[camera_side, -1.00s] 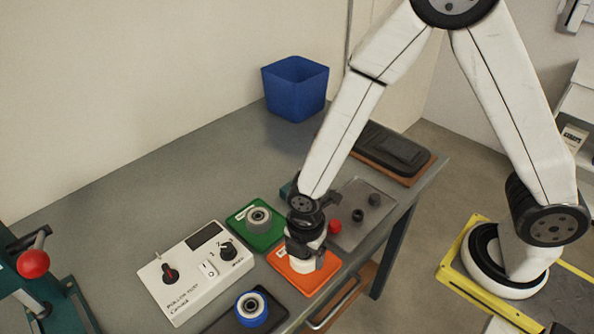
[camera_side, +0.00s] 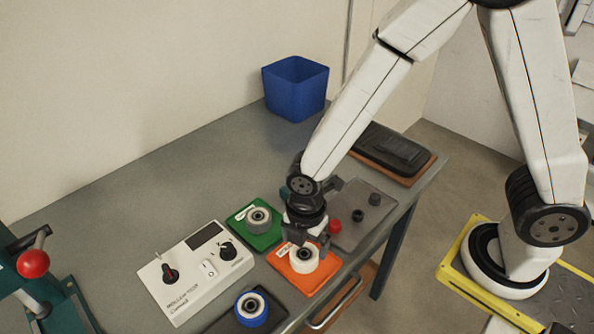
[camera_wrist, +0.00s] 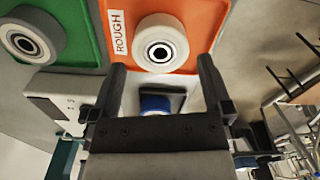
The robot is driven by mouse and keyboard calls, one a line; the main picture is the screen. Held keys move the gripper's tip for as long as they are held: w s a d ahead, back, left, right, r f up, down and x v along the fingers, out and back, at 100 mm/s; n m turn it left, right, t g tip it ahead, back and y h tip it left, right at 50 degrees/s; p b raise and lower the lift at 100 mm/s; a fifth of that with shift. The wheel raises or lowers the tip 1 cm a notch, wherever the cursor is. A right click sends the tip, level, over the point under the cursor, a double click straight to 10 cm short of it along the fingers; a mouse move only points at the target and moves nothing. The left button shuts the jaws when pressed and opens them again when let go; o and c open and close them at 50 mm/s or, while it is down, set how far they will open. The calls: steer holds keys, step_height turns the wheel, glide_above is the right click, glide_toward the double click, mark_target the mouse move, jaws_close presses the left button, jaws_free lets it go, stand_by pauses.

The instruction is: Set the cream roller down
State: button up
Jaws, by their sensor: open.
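The cream roller (camera_side: 305,258) sits on the orange tray (camera_side: 318,279). In the wrist view the cream roller (camera_wrist: 160,44) lies flat on the orange tray (camera_wrist: 191,14), beside a label reading "ROUGH". My gripper (camera_side: 308,240) is just above the roller in the side view, and its fingers hide part of it. In the wrist view my gripper (camera_wrist: 160,72) is open, with its two fingers apart and nothing between the tips. The roller is beyond the fingertips.
A grey roller (camera_side: 258,220) sits on a green tray (camera_side: 270,238) to the left. A blue roller (camera_side: 251,309) is on a dark tray in front. A control box (camera_side: 190,290) stands at left. Small red and dark parts (camera_side: 334,227) lie close by at right. A blue bin (camera_side: 295,88) stands behind.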

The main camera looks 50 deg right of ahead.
mark_target(308, 249)
step_height(308, 249, up, 8)
steer(key=shift+r, duration=0.15)
stand_by(0.4)
steer(key=shift+d, duration=0.1)
stand_by(0.5)
steer(key=s+d+m+t, duration=0.1)
steer(key=d+m+t, duration=0.1)
steer(key=d+m, duration=1.3)
steer(key=m, duration=0.5)
steer(key=shift+s+m+t, duration=0.2)
steer(key=shift+m+t, duration=0.1)
